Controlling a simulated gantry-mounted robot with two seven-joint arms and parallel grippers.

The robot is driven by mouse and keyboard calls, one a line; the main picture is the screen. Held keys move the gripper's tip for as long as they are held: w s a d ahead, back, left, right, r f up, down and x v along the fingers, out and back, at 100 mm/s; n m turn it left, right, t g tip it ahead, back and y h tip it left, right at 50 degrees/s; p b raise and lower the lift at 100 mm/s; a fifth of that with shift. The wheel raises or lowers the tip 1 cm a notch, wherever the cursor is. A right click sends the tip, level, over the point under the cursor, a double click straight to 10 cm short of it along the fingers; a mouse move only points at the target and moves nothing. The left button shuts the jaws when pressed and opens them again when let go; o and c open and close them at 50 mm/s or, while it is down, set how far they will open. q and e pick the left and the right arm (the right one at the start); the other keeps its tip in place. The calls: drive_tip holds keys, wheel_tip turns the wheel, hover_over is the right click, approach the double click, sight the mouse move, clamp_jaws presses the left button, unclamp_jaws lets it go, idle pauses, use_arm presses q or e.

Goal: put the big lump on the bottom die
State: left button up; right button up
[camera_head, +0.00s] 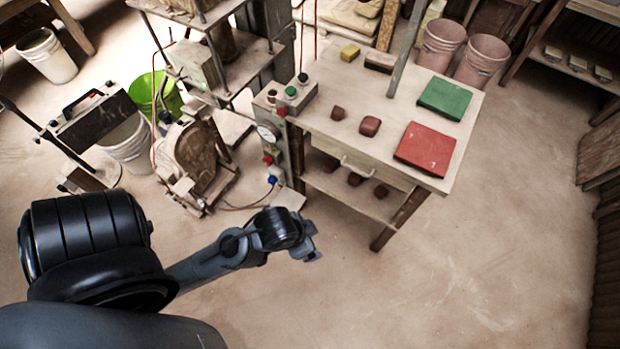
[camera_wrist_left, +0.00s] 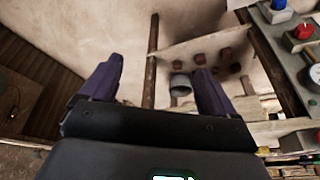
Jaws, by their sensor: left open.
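Two reddish-brown lumps lie on the wooden table in the head view. The bigger lump (camera_head: 370,126) is nearer the red square slab, and the smaller lump (camera_head: 338,113) is to its left. The press (camera_head: 273,47) stands left of the table. I cannot clearly tell its bottom die; a pale plate shows low in the frame, partly hidden. My left gripper (camera_head: 308,250) is over the floor in front of the table, well apart from the lumps. In the left wrist view its fingers (camera_wrist_left: 157,72) are spread, with nothing between them.
The table (camera_head: 318,121) also bears a red slab (camera_head: 426,149), a green slab (camera_head: 445,98) and a control box (camera_head: 292,95). Several darker lumps sit on its lower shelf (camera_head: 330,188). Buckets (camera_head: 440,45) stand behind it. Floor at right is clear.

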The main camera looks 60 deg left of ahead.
use_arm(q)
drive_tip(key=shift+s+d+r, duration=0.1)
drive_tip(key=shift+s, duration=0.45)
drive_tip(key=n+t+y+p, duration=0.3)
drive_tip(key=n+t+y, duration=0.3)
drive_tip(key=t, duration=0.4)
approach(371, 125)
drive_tip(key=w, duration=0.1)
drive_tip(key=w+a+b, duration=0.1)
drive_tip(key=w, duration=0.1)
drive_tip(key=shift+w+a+n+y, duration=0.2)
drive_tip(key=shift+w+n+y, duration=0.1)
drive_tip(key=shift+n+y, duration=0.1)
drive_tip(key=shift+b+x, duration=0.6)
drive_tip(key=shift+x, duration=2.45)
drive_tip(key=shift+w+d+r, duration=0.1)
drive_tip(key=shift+r, duration=0.05)
